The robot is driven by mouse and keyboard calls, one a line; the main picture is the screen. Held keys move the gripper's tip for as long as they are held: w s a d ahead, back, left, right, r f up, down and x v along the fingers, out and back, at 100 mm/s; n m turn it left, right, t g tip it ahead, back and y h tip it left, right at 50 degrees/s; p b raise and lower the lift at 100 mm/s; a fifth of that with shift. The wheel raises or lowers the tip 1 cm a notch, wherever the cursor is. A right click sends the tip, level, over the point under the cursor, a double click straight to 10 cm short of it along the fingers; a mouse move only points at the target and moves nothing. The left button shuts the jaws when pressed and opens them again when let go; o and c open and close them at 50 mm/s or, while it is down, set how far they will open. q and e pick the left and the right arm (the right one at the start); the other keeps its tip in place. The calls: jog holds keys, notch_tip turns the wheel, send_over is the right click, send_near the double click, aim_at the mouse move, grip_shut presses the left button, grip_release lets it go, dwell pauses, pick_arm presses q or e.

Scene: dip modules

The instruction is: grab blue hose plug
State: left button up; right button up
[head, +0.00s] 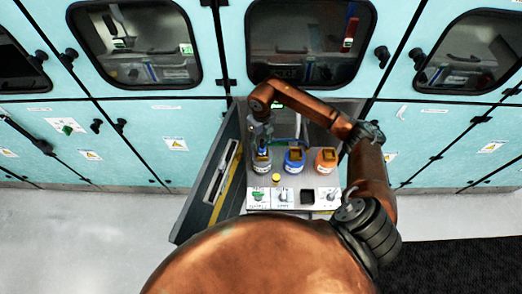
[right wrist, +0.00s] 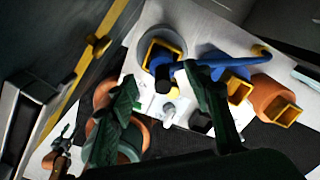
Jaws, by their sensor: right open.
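A blue piece that looks like the hose plug (right wrist: 190,69) shows in the right wrist view, with a dark end over a grey cup (right wrist: 146,45). It runs right, behind one finger, toward a blue bar with a yellow end (right wrist: 262,51). My right gripper (right wrist: 165,103) is open, its two dark green fingers either side of the piece's dark end; I cannot tell whether they touch it. In the head view my right gripper (head: 261,133) is above the grey cup (head: 262,163), and the plug is not clear there. My left gripper is in neither view.
A blue container (head: 294,160) and an orange container (head: 326,161) stand right of the grey cup. In front are a yellow knob (head: 276,178) and small valves on white labels (head: 257,198). A dark side wall (head: 205,200) bounds the left. Teal cabinets (head: 140,125) stand behind.

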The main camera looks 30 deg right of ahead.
aim_at(262, 147)
notch_tip(262, 147, down, 4)
jog(key=shift+d+f, duration=0.15)
jog(key=shift+f, duration=0.1)
jog(key=shift+w+f, duration=0.1)
jog(key=shift+f, duration=0.15)
jog(key=c, duration=0.5)
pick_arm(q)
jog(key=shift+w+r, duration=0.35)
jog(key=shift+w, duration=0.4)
pick_arm(e)
grip_shut()
